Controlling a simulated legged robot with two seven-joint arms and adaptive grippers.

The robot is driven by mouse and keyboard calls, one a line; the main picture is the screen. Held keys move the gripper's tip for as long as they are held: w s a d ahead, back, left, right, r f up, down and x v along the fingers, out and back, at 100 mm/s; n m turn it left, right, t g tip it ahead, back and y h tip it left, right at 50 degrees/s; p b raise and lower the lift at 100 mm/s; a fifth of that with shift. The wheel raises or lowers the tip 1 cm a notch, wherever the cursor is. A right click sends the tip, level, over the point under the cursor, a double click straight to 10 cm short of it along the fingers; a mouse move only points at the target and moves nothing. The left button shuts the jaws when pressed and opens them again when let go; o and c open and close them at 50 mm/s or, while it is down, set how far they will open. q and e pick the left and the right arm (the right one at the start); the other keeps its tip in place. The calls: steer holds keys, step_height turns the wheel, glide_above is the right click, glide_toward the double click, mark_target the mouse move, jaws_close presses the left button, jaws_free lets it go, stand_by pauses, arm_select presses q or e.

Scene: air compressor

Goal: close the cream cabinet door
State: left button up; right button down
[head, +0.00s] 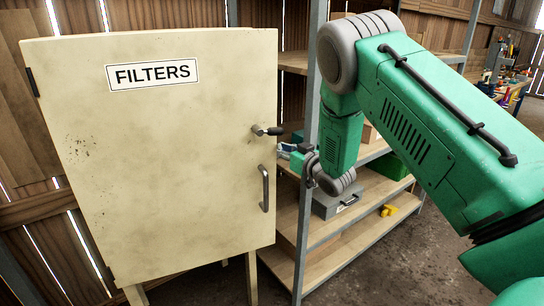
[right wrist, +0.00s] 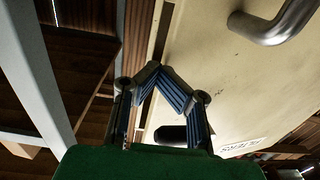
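The cream cabinet door (head: 170,215) with its FILTERS label fills the left of the head view, hinged on its left. It looks nearly flush with the cabinet; in the right wrist view a narrow dark gap runs along the edge of the door (right wrist: 225,75). A bar handle (head: 265,188) and a latch lever with a black grip (head: 292,130) sit near its right edge. The handle also shows in the right wrist view (right wrist: 270,25). My right gripper (right wrist: 158,70) is by that edge, its fingertips together with nothing visible between them. My left gripper is out of view.
A metal shelf unit with wooden shelves (head: 345,240) stands just right of the cabinet, close behind my right arm. It holds a grey case (head: 340,200) and a yellow item (head: 388,210). A cluttered workbench (head: 510,85) is at the far right.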

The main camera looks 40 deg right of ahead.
steer(key=s+a+f+m+h, duration=0.2)
steer(key=s+a+f, duration=0.25)
steer(key=s, duration=0.25)
steer(key=h+p, duration=0.1)
steer(key=h, duration=0.1)
glide_toward(263, 161)
steer(key=shift+m+g, duration=0.3)
steer(key=shift+m, duration=0.1)
steer(key=x, duration=0.4)
steer(key=p+x, duration=0.1)
steer(key=x, duration=0.3)
steer(key=shift+w+r, duration=0.25)
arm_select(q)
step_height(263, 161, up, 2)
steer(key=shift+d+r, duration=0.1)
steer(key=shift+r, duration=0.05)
